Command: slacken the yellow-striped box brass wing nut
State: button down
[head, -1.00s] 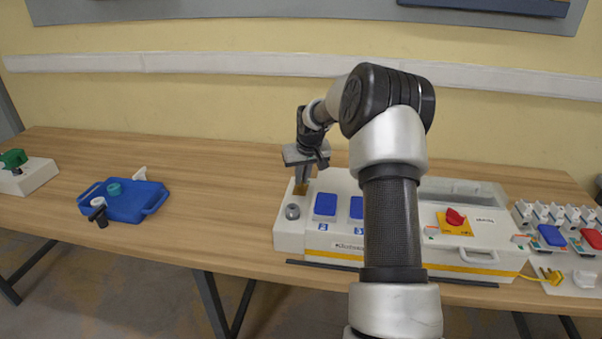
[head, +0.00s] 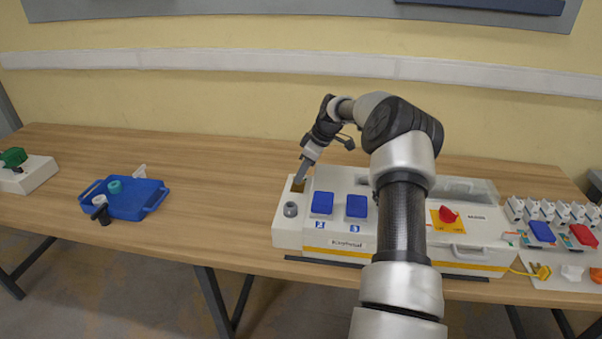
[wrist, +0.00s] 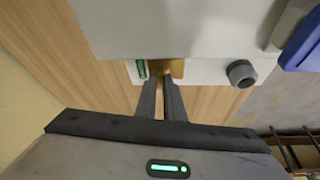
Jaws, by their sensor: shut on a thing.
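The yellow-striped box (head: 287,235) is a long white case on the bench with a yellow stripe along its lower front. Its brass wing nut (head: 298,187) sits at the box's left end, behind a grey round knob (head: 290,209). My gripper (head: 300,178) comes down on the nut at a slant and is shut on it. In the wrist view the two dark fingers (wrist: 164,82) meet at the brass part (wrist: 176,68), mostly hiding the nut. The nut's wings are too small and covered to make out.
Blue covers (head: 322,203) and a red switch (head: 448,214) are on the box, right of my gripper. A blue tray (head: 128,210) holds small parts at left. White sockets (head: 540,212) stand at right. Bare bench lies between tray and box.

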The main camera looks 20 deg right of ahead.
jog(key=shift+w+d+n+g+y, duration=0.1)
jog(key=shift+n+g+y, duration=0.2)
jog(key=shift+n, duration=0.8)
jog(key=c, duration=1.9)
grip_release()
jog(key=shift+o, duration=0.2)
jog(key=shift+r, duration=0.1)
jog(key=p+v, duration=0.1)
jog(key=v, duration=1.6)
jog(key=shift+r, duration=0.15)
